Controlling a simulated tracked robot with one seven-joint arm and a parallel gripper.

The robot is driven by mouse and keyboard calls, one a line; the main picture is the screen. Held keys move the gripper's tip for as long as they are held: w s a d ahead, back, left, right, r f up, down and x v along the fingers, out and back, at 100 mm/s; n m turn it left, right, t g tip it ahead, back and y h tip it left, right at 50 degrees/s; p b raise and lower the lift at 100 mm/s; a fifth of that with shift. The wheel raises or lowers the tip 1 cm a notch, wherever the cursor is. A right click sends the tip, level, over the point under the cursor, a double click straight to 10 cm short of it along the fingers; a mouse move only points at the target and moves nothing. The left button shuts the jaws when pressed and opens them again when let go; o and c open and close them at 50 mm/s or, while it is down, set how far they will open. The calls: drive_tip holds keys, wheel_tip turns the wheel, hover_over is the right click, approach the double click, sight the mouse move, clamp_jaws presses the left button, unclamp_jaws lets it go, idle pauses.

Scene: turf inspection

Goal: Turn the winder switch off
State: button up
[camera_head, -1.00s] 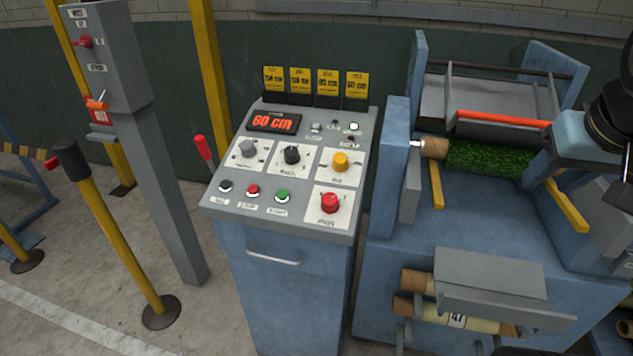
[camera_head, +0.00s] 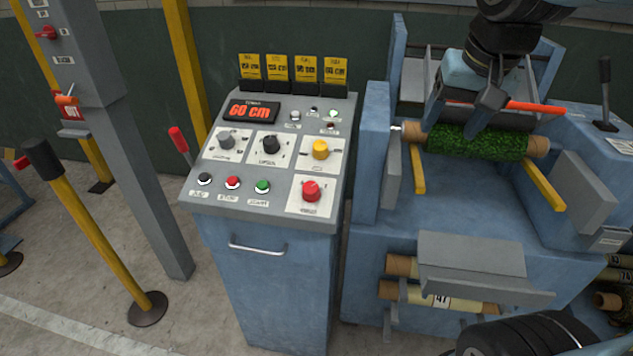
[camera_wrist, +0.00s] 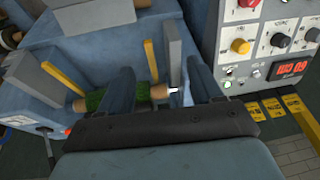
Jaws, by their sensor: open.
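The blue control console (camera_head: 270,245) stands in the middle of the head view. Its sloped panel carries a grey knob (camera_head: 227,140), a black knob (camera_head: 271,144), a yellow knob (camera_head: 320,149) and a red knob (camera_head: 311,190). The labels are too small to read, so I cannot tell which is the winder switch. My gripper (camera_head: 455,122) is open above the turf roll, to the right of the console and apart from its knobs. In the wrist view my gripper (camera_wrist: 156,85) has its fingers spread, with the yellow knob (camera_wrist: 241,46) off to the right.
The blue winder frame (camera_head: 375,140) holds a green turf roll (camera_head: 475,143) beside the console. A display (camera_head: 250,111) reads 60 cm. A red-handled lever (camera_head: 179,140) rises at the console's left. A grey post (camera_head: 125,130) and a yellow post (camera_head: 95,230) stand farther left.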

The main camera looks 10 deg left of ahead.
drive_tip(key=w+a+f+g, duration=0.2)
drive_tip(key=w+a, duration=0.2)
drive_tip(key=a, duration=0.8)
drive_tip(key=g+h, duration=0.1)
drive_tip(key=g, duration=0.1)
approach(310, 188)
drive_tip(key=shift+m, duration=0.3)
drive_tip(key=f, duration=0.9)
drive_tip(key=shift+s, duration=0.2)
drive_tip(key=shift+c, duration=0.4)
